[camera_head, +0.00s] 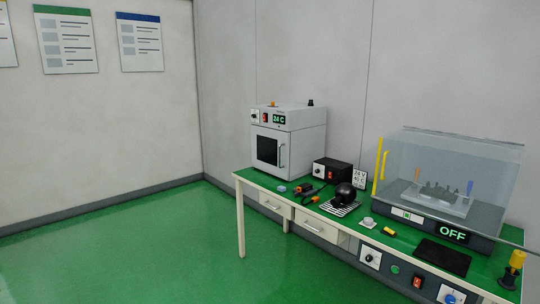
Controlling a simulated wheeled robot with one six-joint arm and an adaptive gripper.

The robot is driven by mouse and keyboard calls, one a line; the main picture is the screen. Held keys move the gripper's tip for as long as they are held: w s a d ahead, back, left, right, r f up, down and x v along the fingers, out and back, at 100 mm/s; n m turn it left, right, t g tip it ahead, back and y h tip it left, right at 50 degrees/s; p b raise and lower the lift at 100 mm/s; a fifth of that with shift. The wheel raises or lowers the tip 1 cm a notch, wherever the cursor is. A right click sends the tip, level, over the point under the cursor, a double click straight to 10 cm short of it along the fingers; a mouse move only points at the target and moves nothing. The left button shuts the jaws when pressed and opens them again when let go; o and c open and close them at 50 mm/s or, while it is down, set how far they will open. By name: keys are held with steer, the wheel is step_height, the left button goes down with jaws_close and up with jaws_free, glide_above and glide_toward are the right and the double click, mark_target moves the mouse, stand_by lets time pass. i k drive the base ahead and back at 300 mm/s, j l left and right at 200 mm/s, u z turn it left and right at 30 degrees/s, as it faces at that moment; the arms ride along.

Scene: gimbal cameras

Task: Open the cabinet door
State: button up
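A light grey box-shaped cabinet (288,140) stands on the far left end of the green-topped bench. Its front door (268,149) has a dark window and an upright bar handle (282,155) near its right edge. The door looks shut. Above the door are a dial, a red switch and a green display reading 24 C (279,119). My gripper is not in view, and nothing touches the handle.
The bench (300,208) has drawers below. A black box (332,172), a black ball (345,193) and small parts stand right of the cabinet. A clear-walled enclosure (450,175) marked OFF stands farther right. Green floor (150,250) at left is clear.

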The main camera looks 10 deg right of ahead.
mark_target(270, 147)
steer(key=i+l, duration=0.1)
steer(key=i, duration=1.1)
steer(key=i+l, duration=0.15)
steer(key=i, duration=1.1)
steer(key=i+l, duration=0.1)
steer(key=i, duration=1.1)
